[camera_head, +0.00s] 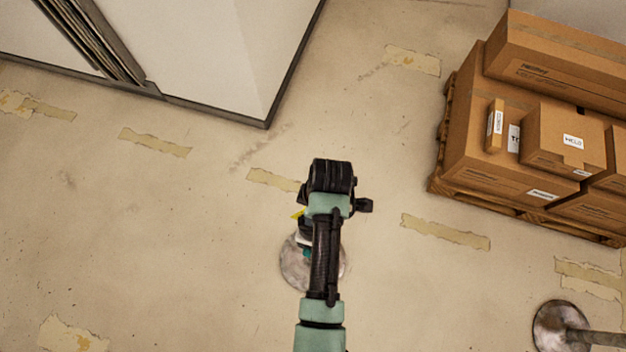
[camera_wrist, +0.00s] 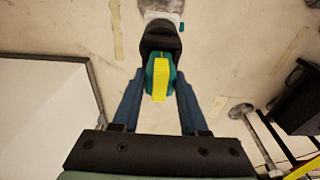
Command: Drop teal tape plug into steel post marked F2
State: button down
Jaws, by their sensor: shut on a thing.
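In the wrist view my gripper (camera_wrist: 160,82) has its two blue fingers closed on the teal tape plug (camera_wrist: 152,76), which has a yellow strip down its face. A black head-like piece (camera_wrist: 160,40) lies right beyond the plug; I cannot tell whether they touch. In the head view a round grey base (camera_head: 296,270), apparently of a post, lies under my arm. A bit of yellow (camera_head: 297,214) shows beside my arm. My arm hides the gripper and most of the post in the head view. No F2 mark is readable.
Another steel post's round base (camera_head: 553,322) stands at lower right in the head view. A pallet of cardboard boxes (camera_head: 560,140) is at the upper right. A white cabinet-like block (camera_head: 205,50) is at the upper left. Floor between them is clear, with torn tape strips.

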jog(key=shift+f+b, duration=0.6)
jog(key=shift+f, duration=0.2)
jog(key=shift+r, duration=0.2)
jog(key=shift+r+p, duration=0.35)
jog(key=shift+p, duration=0.25)
jog(key=shift+r+p, duration=0.35)
jog(key=shift+p, duration=0.15)
dwell(0.3)
jog(key=shift+f+b, duration=0.6)
jog(key=shift+f, duration=0.3)
dwell(0.4)
jog(key=c, duration=0.7)
grip_release()
